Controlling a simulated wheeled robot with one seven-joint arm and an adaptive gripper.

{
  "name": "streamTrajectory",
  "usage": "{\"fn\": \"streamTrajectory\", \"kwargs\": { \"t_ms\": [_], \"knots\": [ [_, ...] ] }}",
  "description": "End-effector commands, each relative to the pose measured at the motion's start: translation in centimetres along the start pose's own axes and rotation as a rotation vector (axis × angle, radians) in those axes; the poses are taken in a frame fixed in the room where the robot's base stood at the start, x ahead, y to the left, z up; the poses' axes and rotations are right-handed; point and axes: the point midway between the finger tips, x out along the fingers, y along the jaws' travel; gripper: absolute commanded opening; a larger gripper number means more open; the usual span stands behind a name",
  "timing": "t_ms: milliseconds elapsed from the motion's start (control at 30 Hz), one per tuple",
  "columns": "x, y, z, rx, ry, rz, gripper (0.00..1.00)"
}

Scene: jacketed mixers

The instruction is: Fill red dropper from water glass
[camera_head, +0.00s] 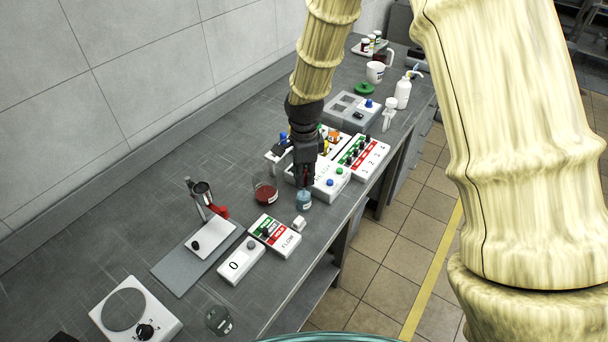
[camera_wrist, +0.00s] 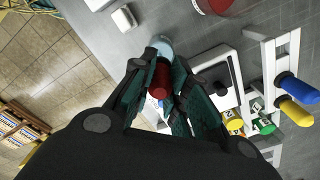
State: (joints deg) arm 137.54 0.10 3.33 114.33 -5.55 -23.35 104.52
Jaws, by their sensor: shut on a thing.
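My gripper (camera_head: 305,178) is shut on the red dropper, whose red bulb (camera_wrist: 159,82) shows between the fingers in the wrist view. The dropper points down, away from the wrist camera. The water glass (camera_head: 304,201), a small glass with pale blue contents, stands on the bench directly below my gripper. In the wrist view the glass (camera_wrist: 162,46) shows just beyond the red bulb. The dropper's tip is hidden, so I cannot tell whether it is inside the glass or above it.
A beaker of red liquid (camera_head: 265,192) stands close on the left. A white rack (camera_wrist: 268,75) with blue, yellow and green droppers is beside my gripper. A small white block (camera_head: 299,223) and the FLOW box (camera_head: 275,236) lie in front. The bench's right edge is near.

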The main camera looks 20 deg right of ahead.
Motion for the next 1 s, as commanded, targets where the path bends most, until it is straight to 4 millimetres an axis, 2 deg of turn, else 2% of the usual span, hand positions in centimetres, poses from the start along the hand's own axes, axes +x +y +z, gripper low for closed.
{"fn": "streamTrajectory", "kwargs": {
  "t_ms": [1000],
  "knots": [
    [-5.6,0.0,0.0,0.0,0.001,-0.001,0.06]
  ]
}}
